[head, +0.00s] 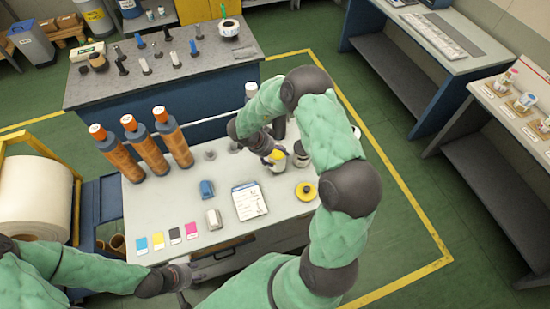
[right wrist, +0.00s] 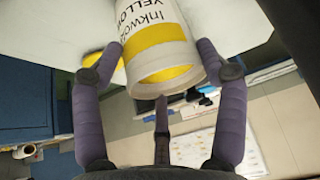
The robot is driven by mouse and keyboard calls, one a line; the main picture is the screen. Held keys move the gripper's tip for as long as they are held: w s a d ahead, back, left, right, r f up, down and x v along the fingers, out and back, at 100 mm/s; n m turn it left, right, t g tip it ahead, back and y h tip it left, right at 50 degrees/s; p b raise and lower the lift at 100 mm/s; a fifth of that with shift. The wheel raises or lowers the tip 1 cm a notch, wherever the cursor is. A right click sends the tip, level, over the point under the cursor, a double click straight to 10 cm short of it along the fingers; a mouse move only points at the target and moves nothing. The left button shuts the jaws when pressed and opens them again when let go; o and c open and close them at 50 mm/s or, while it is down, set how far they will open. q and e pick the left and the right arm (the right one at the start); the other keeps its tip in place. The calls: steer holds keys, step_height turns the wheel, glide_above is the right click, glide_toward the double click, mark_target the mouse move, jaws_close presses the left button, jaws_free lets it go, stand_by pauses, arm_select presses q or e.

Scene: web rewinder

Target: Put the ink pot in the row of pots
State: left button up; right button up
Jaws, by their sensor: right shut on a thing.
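The ink pot (right wrist: 158,45) is white with a yellow band, a yellow inside or end, and the words "Inkworks" and "Yellow". My right gripper (right wrist: 163,70) is shut on it, with a finger on each side. In the head view the pot (head: 278,158) is by the right gripper (head: 268,154), over the back right of the grey table. Another white pot with dark contents or lid (head: 301,155) stands just right of it. My right arm hides much of that area, so the full row of pots cannot be made out. My left gripper (head: 184,284) is low at the table's front; its fingers are unclear.
A paper roll (head: 36,197) stands left. Other benches (head: 170,82) stand behind and right.

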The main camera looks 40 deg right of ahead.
step_height(320, 180, down, 2)
steer(key=shift+f, duration=0.25)
steer(key=o, duration=1.7)
steer(key=p+v, duration=0.1)
steer(key=v, duration=1.1)
